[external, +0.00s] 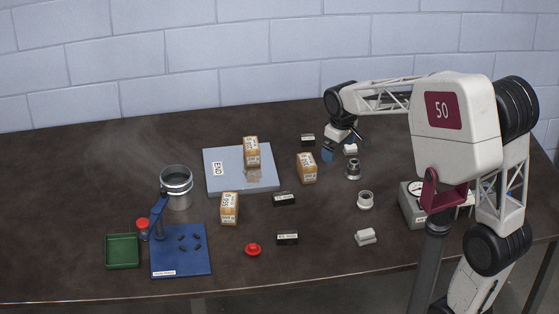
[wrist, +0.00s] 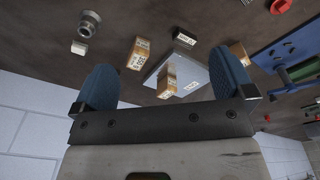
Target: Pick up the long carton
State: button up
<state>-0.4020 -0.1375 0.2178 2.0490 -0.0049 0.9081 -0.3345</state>
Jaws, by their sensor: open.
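Three brown cartons with white labels stand in view, and I cannot tell for certain which is the long carton. One carton (external: 251,150) stands on the grey board marked END (external: 226,184); it also shows in the wrist view (wrist: 167,84). A second carton (external: 307,168) stands just right of the board, also in the wrist view (wrist: 138,54). A third carton (external: 229,208) stands in front of the board, also in the wrist view (wrist: 239,54). My gripper (external: 328,153) is open above the table, right of and apart from the cartons, its blue fingers (wrist: 161,62) spread and empty.
Small black labelled blocks (external: 284,199) lie near the cartons. A metal canister (external: 176,187), blue stand (external: 181,262) and green tray (external: 122,251) are at left. A red knob (external: 253,249) lies in front. Metal fittings (external: 353,169) and a dial scale (external: 414,206) are at right. The far left is clear.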

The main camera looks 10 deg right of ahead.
jog(key=w+a+f+n, duration=0.2)
jog(key=w+a+f, duration=0.1)
jog(key=a, duration=0.5)
jog(key=w+a+f+n, duration=0.2)
jog(key=w+a+f, duration=0.15)
jog(key=a, duration=0.45)
jog(key=n+g, duration=0.1)
jog(key=n, duration=0.2)
send_over(229, 201)
jog(key=f, duration=1)
jog(key=shift+w, duration=0.25)
jog(key=shift+f, duration=1.2)
jog(key=shift+s+f, duration=0.15)
jog(key=shift+f, duration=2.5)
